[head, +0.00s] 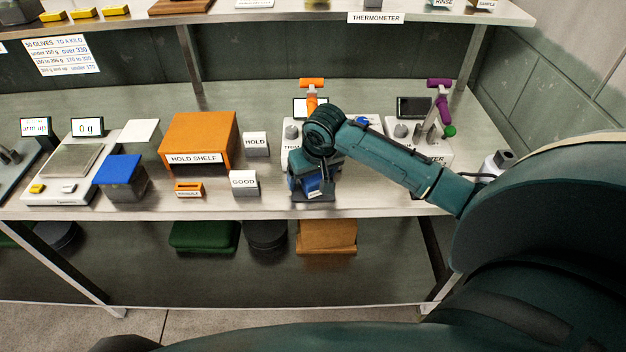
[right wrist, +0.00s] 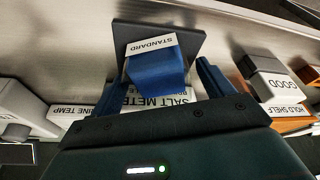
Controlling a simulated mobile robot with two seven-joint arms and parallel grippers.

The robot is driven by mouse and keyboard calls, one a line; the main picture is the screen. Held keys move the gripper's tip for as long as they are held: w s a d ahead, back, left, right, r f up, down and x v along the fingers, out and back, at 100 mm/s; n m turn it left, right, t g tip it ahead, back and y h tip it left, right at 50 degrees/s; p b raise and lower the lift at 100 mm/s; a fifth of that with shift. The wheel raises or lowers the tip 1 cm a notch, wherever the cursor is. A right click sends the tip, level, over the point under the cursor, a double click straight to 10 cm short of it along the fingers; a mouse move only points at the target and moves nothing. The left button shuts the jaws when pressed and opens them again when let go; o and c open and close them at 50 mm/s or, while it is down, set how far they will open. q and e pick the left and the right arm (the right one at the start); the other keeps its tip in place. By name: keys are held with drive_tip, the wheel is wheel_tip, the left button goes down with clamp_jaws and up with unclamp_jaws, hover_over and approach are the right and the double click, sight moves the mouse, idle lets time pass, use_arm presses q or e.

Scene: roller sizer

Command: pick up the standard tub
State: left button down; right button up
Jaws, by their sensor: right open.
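The standard tub is a small blue block-like tub (right wrist: 158,72) with a white STANDARD label, standing on a dark grey square plate (right wrist: 190,42) in the right wrist view. In the head view a little of the blue tub (head: 314,187) shows below my right gripper, near the front edge of the bench. My right gripper (head: 310,176) points down over it. In the right wrist view the open fingers (right wrist: 157,80) stand on either side of the tub, with visible gaps. Contact cannot be told. My left gripper is not in view.
The GOOD block (head: 244,184), HOLD block (head: 256,145) and orange hold shelf (head: 205,132) stand to the left. Another meter with a purple handle (head: 439,86) stands right. An upper shelf (head: 300,18) runs along the back.

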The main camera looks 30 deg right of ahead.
drive_tip(key=shift+f, duration=0.15)
drive_tip(key=c, duration=1.1)
